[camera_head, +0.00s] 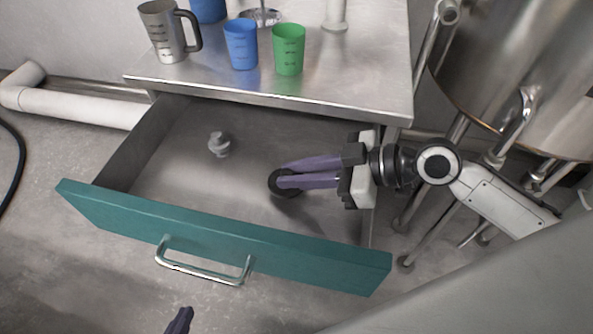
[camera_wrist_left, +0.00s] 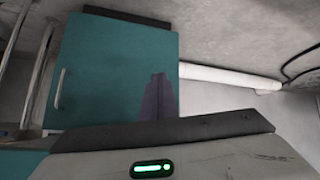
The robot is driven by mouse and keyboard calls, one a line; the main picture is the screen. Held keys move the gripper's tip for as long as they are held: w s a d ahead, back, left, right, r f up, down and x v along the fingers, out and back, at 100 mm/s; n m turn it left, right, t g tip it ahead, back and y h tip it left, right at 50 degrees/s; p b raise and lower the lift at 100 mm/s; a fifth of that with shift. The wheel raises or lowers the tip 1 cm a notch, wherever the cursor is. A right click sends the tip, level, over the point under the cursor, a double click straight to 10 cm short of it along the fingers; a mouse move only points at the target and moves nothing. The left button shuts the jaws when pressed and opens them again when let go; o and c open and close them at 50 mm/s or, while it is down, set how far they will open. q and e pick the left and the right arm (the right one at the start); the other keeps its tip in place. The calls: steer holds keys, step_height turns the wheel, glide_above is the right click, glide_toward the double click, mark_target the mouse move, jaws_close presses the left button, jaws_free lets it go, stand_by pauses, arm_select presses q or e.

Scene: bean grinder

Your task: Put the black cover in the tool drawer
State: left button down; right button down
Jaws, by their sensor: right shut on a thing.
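The tool drawer (camera_head: 165,160) is pulled open, with a teal front and a metal handle. My right gripper (camera_head: 277,178) reaches into the drawer from the right, with its purple fingers shut on the black cover (camera_head: 284,191). The cover is a small dark round piece, partly hidden by the fingers, inside the drawer's outline. I cannot tell whether it touches the drawer floor. My left gripper (camera_head: 180,320) shows only as a purple fingertip at the bottom edge in the head view. Its purple fingers (camera_wrist_left: 158,98) also show in the left wrist view, in front of a teal panel.
A small grey part (camera_head: 219,144) lies in the drawer at the back. Above the drawer, the metal top holds a steel mug (camera_head: 165,32), a blue cup (camera_head: 241,45) and a green cup (camera_head: 288,50). A large steel vessel (camera_head: 520,60) on legs stands at the right.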

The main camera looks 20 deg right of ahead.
steer(key=shift+s+f, duration=0.1)
steer(key=shift+f, duration=0.3)
steer(key=c, duration=1.7)
jaws_free()
steer(key=shift+f, duration=0.1)
steer(key=shift+o, duration=0.3)
steer(key=shift+f, duration=0.1)
steer(key=shift+s, duration=0.1)
steer(key=shift+d+r+p, duration=0.15)
steer(key=shift+r+p, duration=0.3)
steer(key=shift+r, duration=0.3)
steer(key=v, duration=1.1)
steer(key=shift+d+r+p, duration=0.3)
steer(key=shift+p, duration=0.15)
